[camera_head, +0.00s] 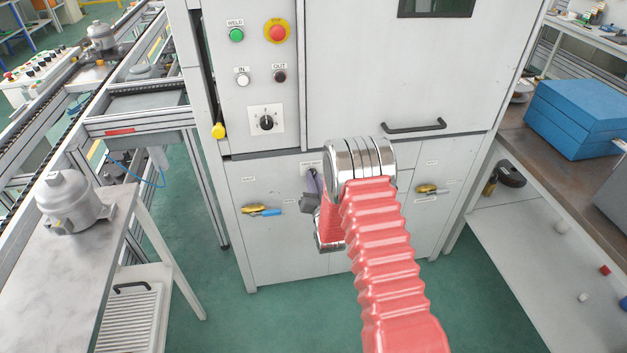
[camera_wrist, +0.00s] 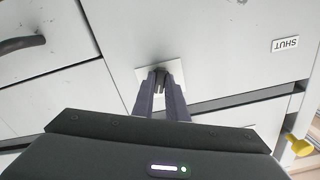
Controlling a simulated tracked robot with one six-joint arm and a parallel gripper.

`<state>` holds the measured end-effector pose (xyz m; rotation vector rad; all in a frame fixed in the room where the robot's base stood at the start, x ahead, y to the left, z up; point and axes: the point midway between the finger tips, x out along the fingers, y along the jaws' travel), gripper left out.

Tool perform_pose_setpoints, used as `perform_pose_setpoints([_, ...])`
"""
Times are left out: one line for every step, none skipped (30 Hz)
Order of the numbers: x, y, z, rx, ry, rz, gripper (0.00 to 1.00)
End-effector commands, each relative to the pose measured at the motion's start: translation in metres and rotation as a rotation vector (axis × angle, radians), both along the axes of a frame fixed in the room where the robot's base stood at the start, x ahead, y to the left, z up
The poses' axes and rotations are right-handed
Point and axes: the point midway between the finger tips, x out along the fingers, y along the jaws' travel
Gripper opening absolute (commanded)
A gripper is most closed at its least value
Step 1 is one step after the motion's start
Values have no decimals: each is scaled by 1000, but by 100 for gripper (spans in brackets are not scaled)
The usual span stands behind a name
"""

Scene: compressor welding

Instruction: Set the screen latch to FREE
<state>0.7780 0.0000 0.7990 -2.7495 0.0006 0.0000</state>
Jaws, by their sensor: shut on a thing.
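The screen latch is a small dark knob (camera_wrist: 160,78) on a pale plate (camera_wrist: 147,73) in the wrist view. My gripper (camera_wrist: 161,82) is shut on the knob, with a finger on each side. The fingers hide much of the knob, so I cannot tell its setting. In the head view my gripper (camera_head: 314,182) reaches the labelled plate (camera_head: 309,165) on the cabinet's lower front. The plate's print is too small to read, and my arm covers the area beside it. A SHUT label (camera_wrist: 285,44) shows in the wrist view.
Brass valves with levers sit on both sides, a left one (camera_head: 260,210) and a right one (camera_head: 430,189). A door handle (camera_head: 414,127) and a yellow-ended lever (camera_head: 218,130) stick out above. A bench (camera_head: 80,252) stands at left, and a blue box (camera_head: 580,115) at right.

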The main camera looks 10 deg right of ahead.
Motion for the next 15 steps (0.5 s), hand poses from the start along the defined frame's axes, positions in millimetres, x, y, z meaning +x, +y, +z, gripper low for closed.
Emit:
perform_pose_setpoints([0, -1, 0, -1, 1, -2, 0])
perform_pose_setpoints([0, -1, 0, -2, 1, -2, 0])
perform_pose_setpoints([0, -1, 0, -5, 1, -2, 0])
perform_pose_setpoints([0, -1, 0, -9, 1, -2, 0])
perform_pose_setpoints([0, -1, 0, -13, 1, -3, 0])
perform_pose_setpoints([0, -1, 0, -21, 1, -3, 0])
perform_pose_setpoints([0, -1, 0, -28, 1, -3, 0])
perform_pose_setpoints([0, -1, 0, -36, 1, -3, 0])
perform_pose_setpoints([0, -1, 0, -49, 1, -3, 0])
perform_pose_setpoints([0, -1, 0, -61, 1, -3, 0])
perform_pose_setpoints([0, -1, 0, -73, 1, -3, 0])
perform_pose_setpoints([0, -1, 0, -92, 1, -3, 0])
perform_pose_setpoints([0, -1, 0, -107, 1, -3, 0])
perform_pose_setpoints([0, -1, 0, -125, 1, -3, 0])
perform_pose_setpoints([0, 0, -1, -149, 2, -1, 0])
